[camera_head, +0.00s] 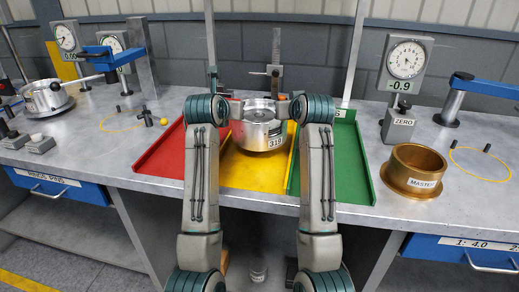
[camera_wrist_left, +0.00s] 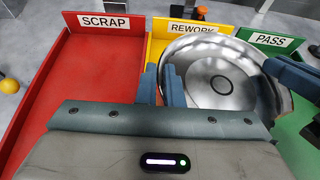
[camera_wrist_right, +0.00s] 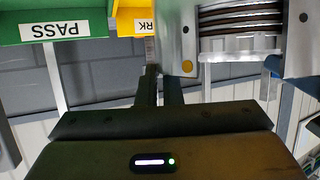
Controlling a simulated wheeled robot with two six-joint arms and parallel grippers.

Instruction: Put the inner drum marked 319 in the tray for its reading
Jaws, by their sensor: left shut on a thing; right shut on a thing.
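The silver inner drum marked 319 (camera_head: 258,128) is upright between my two arms, over the yellow tray (camera_head: 250,174) in the middle. I cannot tell whether it touches the tray floor. My left gripper (camera_wrist_left: 166,84) is shut on the drum's left rim; the drum (camera_wrist_left: 215,75) shows its shiny round face there. My right gripper (camera_wrist_right: 160,85) is shut on the opposite side, where the drum (camera_wrist_right: 238,30) shows its ribbed wall. The red tray (camera_wrist_left: 85,90) is labelled SCRAP, the yellow one REWORK, the green tray (camera_head: 345,165) PASS.
A dial gauge (camera_head: 405,62) with a -0.9 readout and a brass MASTER ring (camera_head: 415,170) stand on the right. Another silver drum (camera_head: 46,96) and dial gauges (camera_head: 66,38) are at the left. An upright scale (camera_head: 276,50) rises behind the trays. Blue drawers hang below the bench.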

